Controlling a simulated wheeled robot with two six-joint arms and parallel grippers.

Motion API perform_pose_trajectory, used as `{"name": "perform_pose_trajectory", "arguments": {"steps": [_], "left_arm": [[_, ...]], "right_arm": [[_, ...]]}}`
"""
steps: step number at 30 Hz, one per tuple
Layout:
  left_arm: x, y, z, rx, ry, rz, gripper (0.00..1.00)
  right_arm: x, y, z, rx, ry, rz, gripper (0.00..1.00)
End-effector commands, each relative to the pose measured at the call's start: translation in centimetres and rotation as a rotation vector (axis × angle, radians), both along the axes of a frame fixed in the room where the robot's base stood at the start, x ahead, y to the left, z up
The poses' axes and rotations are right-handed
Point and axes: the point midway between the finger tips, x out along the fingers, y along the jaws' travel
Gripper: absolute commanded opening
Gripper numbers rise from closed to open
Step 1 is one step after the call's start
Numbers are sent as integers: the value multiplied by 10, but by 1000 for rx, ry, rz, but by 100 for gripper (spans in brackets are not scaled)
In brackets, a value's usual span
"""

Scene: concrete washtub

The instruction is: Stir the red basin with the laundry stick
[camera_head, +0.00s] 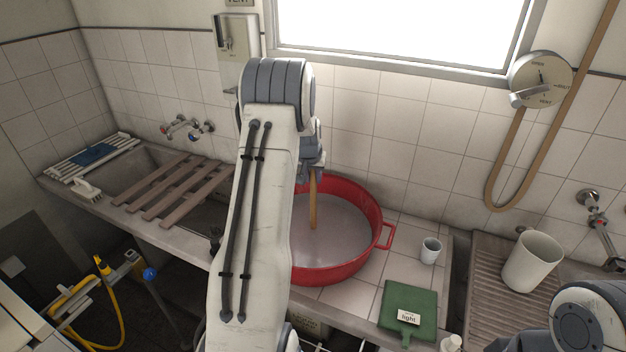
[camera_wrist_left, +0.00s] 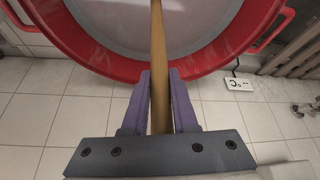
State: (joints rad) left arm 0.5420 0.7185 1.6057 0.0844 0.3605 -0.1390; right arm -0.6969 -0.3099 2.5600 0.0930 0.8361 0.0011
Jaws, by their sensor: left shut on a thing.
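The red basin (camera_head: 372,193) stands on the tiled counter below the window, partly hidden behind my left arm in the head view. It holds greyish liquid (camera_head: 345,232). The laundry stick (camera_head: 313,203) is a light brown wooden rod, upright, with its lower end in the basin. My left gripper (camera_head: 313,165) is above the basin, mostly hidden behind the arm. In the left wrist view my left gripper (camera_wrist_left: 160,85) is shut on the stick (camera_wrist_left: 158,50), which reaches over the rim into the red basin (camera_wrist_left: 100,52). My right gripper is out of view; only part of that arm shows at lower right.
A larger white container (camera_head: 532,262) stands on the ribbed drainboard. Wooden slats (camera_head: 180,190) span the sink at left. A hose (camera_head: 492,185) hangs at right.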

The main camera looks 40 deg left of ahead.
Motion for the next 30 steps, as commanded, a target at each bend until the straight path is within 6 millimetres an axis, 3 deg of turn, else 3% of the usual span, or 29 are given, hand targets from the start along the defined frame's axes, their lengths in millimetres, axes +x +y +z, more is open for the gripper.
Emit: {"name": "perform_pose_trajectory", "arguments": {"steps": [3, 30], "left_arm": [[0, 0, 17, 1, -3, 0, 0], [0, 0, 107, 2, -2, 0, 0]], "right_arm": [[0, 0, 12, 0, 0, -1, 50], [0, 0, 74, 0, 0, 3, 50]]}}
